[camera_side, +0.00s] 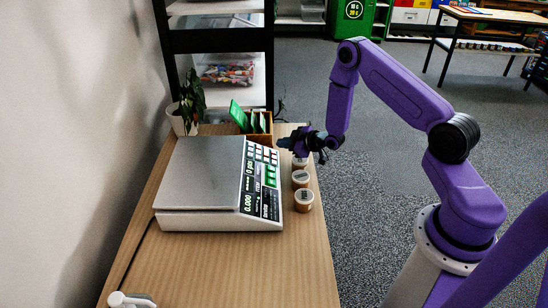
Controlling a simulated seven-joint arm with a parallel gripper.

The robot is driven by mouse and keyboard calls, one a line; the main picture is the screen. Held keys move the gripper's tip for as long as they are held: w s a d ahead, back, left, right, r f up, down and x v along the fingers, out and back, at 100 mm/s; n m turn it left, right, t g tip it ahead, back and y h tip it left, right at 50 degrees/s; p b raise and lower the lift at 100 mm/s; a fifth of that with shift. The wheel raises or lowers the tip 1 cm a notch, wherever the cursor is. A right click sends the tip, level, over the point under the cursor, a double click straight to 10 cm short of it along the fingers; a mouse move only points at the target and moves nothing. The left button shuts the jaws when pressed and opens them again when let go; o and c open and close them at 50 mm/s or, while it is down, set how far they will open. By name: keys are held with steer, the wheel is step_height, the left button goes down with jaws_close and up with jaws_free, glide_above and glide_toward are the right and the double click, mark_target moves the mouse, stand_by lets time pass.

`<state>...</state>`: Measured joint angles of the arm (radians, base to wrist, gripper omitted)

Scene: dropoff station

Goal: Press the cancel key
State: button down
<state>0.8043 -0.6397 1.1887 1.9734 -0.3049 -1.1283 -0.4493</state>
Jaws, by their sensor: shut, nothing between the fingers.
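A counting scale (190,210) with a flat steel pan stands on the wooden table. Its black key panel (261,190) runs down the right side, with displays at the near end and rows of white, green and reddish keys toward the far end. The key labels are too small to read, so I cannot tell which is the cancel key. My gripper (281,143) is shut and empty, pointing left at the panel's far right corner. I cannot tell whether its tips touch the panel or hover above it.
Several small lidded jars (304,201) stand in a row right of the scale, the far ones close under my gripper. A box with green packets (252,121) and a potted plant (189,100) stand behind. The near table top (230,270) is mostly clear.

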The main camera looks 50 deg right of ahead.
steer(key=shift+s+d+r, duration=0.15)
steer(key=shift+r, duration=0.3)
steer(key=shift+s+d+r, duration=0.15)
steer(key=shift+r, duration=0.3)
steer(key=shift+a, duration=0.1)
steer(key=s+a+r+n+g+y, duration=0.1)
steer(key=a+r+g, duration=0.15)
steer(key=a, duration=0.35)
steer(key=s+a+r+n+g, duration=0.1)
steer(key=a+r, duration=0.3)
steer(key=a, duration=0.2)
steer(key=s+a+r+n+g, duration=0.1)
steer(key=s+a+r+g, duration=0.15)
steer(key=s+a, duration=0.2)
steer(key=s+a+r+g, duration=0.1)
steer(key=s+a+r, duration=0.25)
steer(key=s, duration=0.25)
steer(key=s+d+r+n+g+h, duration=0.1)
steer(key=s+r, duration=0.3)
steer(key=s, duration=0.9)
steer(key=s+d+r+n+g+h, duration=0.1)
steer(key=s+r+g, duration=0.3)
steer(key=s, duration=1)
steer(key=shift+r+n, duration=0.15)
steer(key=shift+n, duration=0.25)
steer(key=shift+d, duration=0.1)
